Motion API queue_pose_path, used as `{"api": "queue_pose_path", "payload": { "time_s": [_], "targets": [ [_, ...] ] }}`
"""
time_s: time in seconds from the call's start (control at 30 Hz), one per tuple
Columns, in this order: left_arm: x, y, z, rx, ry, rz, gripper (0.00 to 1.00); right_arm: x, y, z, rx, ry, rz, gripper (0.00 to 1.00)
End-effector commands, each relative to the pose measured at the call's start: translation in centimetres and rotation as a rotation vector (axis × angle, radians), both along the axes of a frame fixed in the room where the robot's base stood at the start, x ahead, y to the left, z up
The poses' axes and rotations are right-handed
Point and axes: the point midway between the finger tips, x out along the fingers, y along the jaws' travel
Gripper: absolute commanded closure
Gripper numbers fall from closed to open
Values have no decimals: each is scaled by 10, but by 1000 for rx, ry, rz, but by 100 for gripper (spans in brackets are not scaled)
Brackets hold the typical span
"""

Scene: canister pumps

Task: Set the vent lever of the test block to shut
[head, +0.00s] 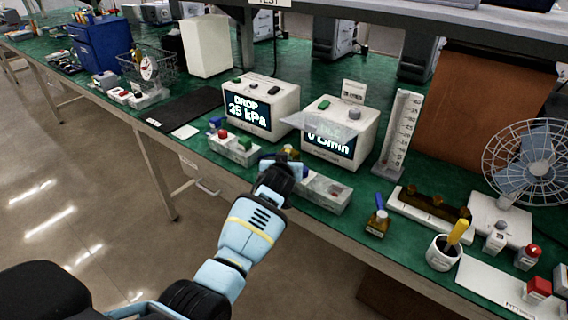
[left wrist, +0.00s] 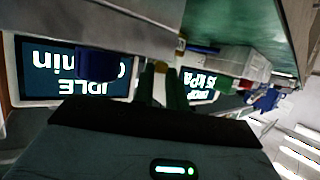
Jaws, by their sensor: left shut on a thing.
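My left gripper (head: 283,162) is at a grey block on the bench, in front of the two display boxes. The block's left part (head: 232,150) carries red, green and blue parts; its right part (head: 325,192) has a small red mark. My gripper hides the middle, so I cannot tell whether these are one block. In the left wrist view, inverted, the fingers (left wrist: 160,86) are close together below a brass-coloured part (left wrist: 160,47). A blue handle-like part (left wrist: 97,65) stands beside them. What the fingers grip, and the lever's setting, are hidden. My right gripper is not in view.

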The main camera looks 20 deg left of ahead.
Motion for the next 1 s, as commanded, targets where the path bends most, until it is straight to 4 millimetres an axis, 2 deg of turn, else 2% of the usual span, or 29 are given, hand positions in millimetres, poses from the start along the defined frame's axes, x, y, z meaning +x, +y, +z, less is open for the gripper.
{"api": "queue_pose_path", "payload": {
  "time_s": [0.53,0.57,0.7,1.0],
  "targets": [
    [0,-2,0,-2,2,18,100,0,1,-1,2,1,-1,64],
    [0,-2,0,-2,1,18,83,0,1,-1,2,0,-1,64],
    [1,-2,0,-2,1,18,65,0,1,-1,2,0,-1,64],
    [0,-1,0,0,0,17,64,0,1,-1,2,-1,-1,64]
  ]
}}
